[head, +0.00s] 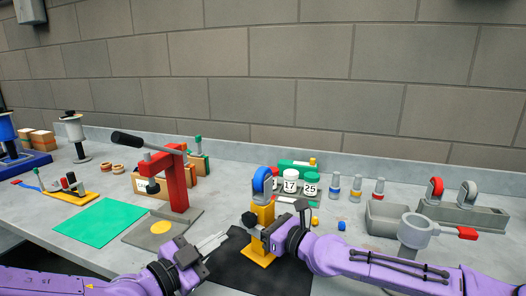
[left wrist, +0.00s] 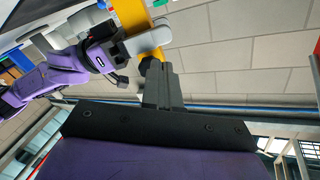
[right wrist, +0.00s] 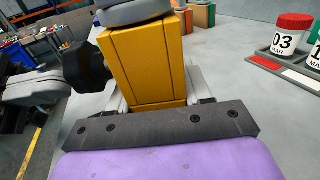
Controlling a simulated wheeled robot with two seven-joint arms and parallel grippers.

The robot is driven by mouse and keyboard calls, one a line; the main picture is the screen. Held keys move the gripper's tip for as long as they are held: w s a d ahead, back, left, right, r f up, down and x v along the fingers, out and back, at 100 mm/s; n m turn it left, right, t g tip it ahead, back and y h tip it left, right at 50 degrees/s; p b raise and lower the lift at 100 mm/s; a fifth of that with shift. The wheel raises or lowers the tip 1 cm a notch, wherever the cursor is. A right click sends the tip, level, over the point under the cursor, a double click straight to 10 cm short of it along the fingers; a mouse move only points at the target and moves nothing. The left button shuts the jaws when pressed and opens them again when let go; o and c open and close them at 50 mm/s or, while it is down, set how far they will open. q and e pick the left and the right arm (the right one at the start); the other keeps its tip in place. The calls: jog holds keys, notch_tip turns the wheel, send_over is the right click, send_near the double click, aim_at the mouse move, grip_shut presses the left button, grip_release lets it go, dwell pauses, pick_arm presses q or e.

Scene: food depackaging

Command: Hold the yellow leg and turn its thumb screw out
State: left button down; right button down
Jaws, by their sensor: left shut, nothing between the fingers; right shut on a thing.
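The yellow leg (head: 263,216) stands upright on the dark mat, with a blue and grey ring (head: 262,184) on top. My right gripper (right wrist: 158,92) is shut on the yellow leg, one finger on each side; in the left wrist view it reaches across the yellow leg (left wrist: 130,14). The black thumb screw (head: 248,219) sticks out of the leg's left side and is large in the right wrist view (right wrist: 86,66). My left gripper (head: 219,239) is shut and empty, its fingers pointing toward the screw. Whether the tips touch it I cannot tell.
A red press (head: 177,185) with a black-handled lever stands left of the mat (head: 226,262). A green sheet (head: 101,222) lies further left. White jars (head: 290,185) stand behind the leg.

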pick_arm(q)
jog(key=shift+x, duration=2.65)
jog(key=shift+d, duration=0.15)
jog(key=shift+s+d, duration=0.1)
jog(key=shift+s, duration=0.05)
jog(key=shift+s+d+f, duration=0.25)
jog(key=shift+d, duration=0.15)
jog(key=shift+s+d, duration=0.15)
jog(key=shift+f, duration=0.4)
jog(key=v, duration=0.6)
jog(key=shift+a+f, duration=0.1)
jog(key=shift+a, duration=0.25)
